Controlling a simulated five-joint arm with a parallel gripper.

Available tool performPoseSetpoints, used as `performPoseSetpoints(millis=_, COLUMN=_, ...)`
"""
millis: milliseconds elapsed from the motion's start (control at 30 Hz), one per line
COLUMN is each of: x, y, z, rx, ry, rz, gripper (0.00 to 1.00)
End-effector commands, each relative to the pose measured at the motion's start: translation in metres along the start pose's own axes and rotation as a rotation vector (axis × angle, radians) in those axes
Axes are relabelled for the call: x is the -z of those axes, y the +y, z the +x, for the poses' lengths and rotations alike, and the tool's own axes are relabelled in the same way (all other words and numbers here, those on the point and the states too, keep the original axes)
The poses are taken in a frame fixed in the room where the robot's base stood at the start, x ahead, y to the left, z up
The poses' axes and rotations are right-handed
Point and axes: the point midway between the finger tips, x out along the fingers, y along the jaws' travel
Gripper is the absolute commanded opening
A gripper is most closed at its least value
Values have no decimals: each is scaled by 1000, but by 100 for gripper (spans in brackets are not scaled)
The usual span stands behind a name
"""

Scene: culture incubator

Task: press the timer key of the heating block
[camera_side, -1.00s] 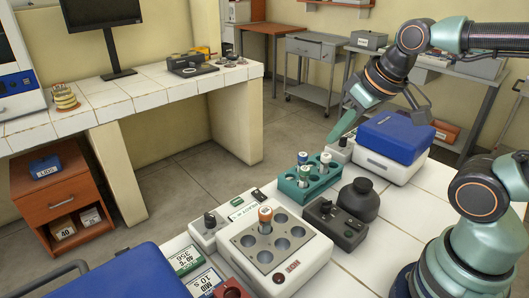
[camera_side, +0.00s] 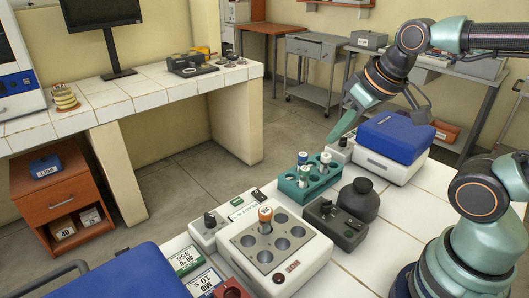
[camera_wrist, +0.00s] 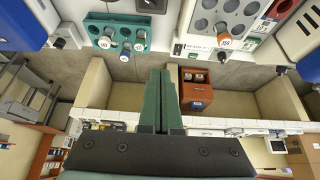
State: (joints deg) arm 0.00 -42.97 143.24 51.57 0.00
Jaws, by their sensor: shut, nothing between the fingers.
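The white heating block (camera_side: 305,258) stands on the tiled bench in the side view, with a grey well plate holding one orange-capped tube (camera_side: 265,218). It also shows upside down at the top of the wrist view (camera_wrist: 192,45). A green panel (camera_side: 186,259) and a white panel reading 10 s (camera_side: 205,281) sit at its left. A small red mark (camera_side: 292,266) is on its front. I cannot tell which part is the timer key. My gripper (camera_side: 330,142) is shut and empty, apart from the block, beyond the tube rack; its green fingers (camera_wrist: 160,72) lie together in the wrist view.
A teal tube rack (camera_side: 290,188) with several tubes stands behind the block. A dark control box (camera_side: 325,222) and a round dark vessel (camera_side: 362,200) are at its right. Blue-lidded boxes stand at back right (camera_side: 395,137) and front left (camera_side: 130,275).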

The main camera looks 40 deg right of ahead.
Motion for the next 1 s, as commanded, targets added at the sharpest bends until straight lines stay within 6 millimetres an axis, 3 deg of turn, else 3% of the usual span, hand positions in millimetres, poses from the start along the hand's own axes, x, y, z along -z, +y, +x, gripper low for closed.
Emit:
performPoseSetpoints(millis=667, x=4, y=-2, z=3, rx=3, ry=5, rz=-22, gripper=0)
performPoseSetpoints(millis=867, x=28, y=-13, z=26, rx=18, ry=44, rz=-160, gripper=0)
performPoseSetpoints(millis=1000, x=50, y=-28, z=52, rx=29, ry=92, rz=-308, gripper=0)
